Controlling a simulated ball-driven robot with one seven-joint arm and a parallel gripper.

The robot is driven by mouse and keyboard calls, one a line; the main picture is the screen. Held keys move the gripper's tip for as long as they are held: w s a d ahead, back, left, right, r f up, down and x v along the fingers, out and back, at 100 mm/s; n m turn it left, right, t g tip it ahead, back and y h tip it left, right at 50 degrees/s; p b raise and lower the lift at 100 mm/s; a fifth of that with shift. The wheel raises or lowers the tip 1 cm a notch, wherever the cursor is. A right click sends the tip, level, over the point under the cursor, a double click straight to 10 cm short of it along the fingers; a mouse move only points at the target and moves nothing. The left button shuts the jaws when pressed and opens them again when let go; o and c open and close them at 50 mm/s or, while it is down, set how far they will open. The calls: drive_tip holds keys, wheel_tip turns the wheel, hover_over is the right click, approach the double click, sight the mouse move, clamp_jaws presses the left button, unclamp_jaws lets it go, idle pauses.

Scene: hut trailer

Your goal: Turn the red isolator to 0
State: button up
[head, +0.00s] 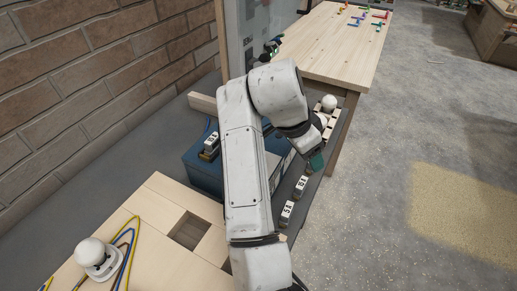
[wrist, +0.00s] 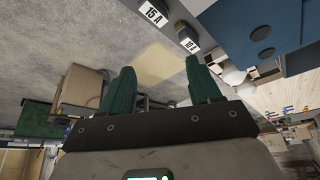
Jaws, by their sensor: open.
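I cannot make out the red isolator in either view. A grey upright panel (head: 247,35) stands at the top of the head view, partly cut by the frame and seen at a steep angle. My gripper (head: 317,160) hangs to the right of the blue box (head: 203,173), over the labelled fuse carriers. In the wrist view my gripper (wrist: 160,67) has its green fingers spread wide, with nothing between them. My arm hides much of the blue box.
Labelled fuse carriers (head: 286,213) stand right of the box; one (head: 210,146) sits on it. A wooden table (head: 325,45) with coloured parts is at the back. A wooden bench (head: 150,215) with a white knob (head: 90,252) is front left.

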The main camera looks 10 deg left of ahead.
drive_tip(key=s+a+r+m, duration=0.1)
drive_tip(key=s+a+r, duration=0.1)
drive_tip(key=a+r, duration=0.45)
drive_tip(key=s+a+r+m, duration=0.15)
drive_tip(key=a+r, duration=0.25)
drive_tip(key=a, duration=0.5)
drive_tip(key=shift+n+g, duration=0.35)
drive_tip(key=shift+g, duration=0.05)
drive_tip(key=x, duration=1.1)
drive_tip(key=shift+d+r+b, duration=0.1)
drive_tip(key=shift+d+b, duration=0.05)
drive_tip(key=shift+b, duration=0.2)
drive_tip(key=c, duration=1)
